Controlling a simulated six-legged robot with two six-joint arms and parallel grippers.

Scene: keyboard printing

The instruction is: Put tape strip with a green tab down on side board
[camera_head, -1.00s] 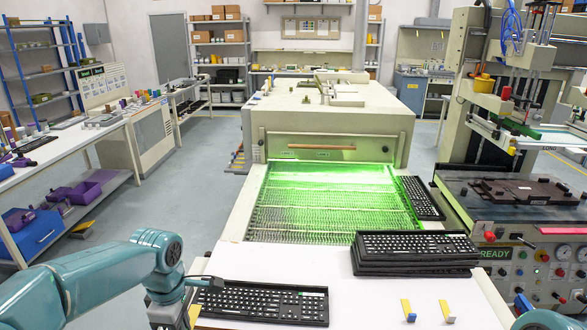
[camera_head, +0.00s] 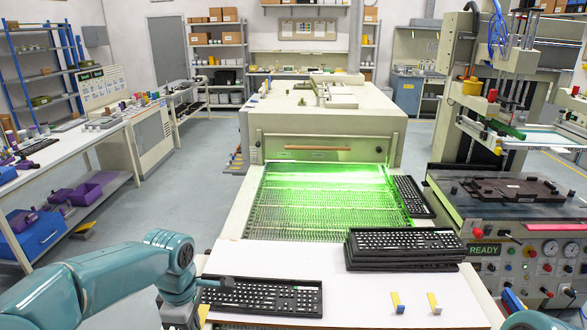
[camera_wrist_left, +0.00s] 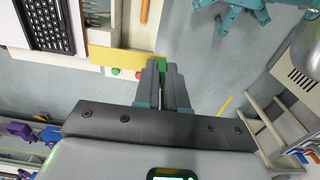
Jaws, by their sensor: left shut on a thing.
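The tape strip (camera_wrist_left: 120,56) is a yellow strip with a green tab (camera_wrist_left: 162,68). My left gripper (camera_wrist_left: 163,72) is shut on the tab in the left wrist view, with the strip reaching out to the left. In the head view my left wrist is at the left edge of the white side board (camera_head: 350,292), and a small yellow patch there seems to be the strip. Two other strips lie on the board's right part, one with a blue tab (camera_head: 397,303) and one all yellow (camera_head: 434,303). My right gripper is out of view; only a bit of that arm shows.
A black keyboard (camera_head: 262,296) lies on the board beside my left wrist. Stacked keyboards (camera_head: 405,248) stand at the right. Behind is a green-lit mesh conveyor (camera_head: 330,205). The board's middle front is clear.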

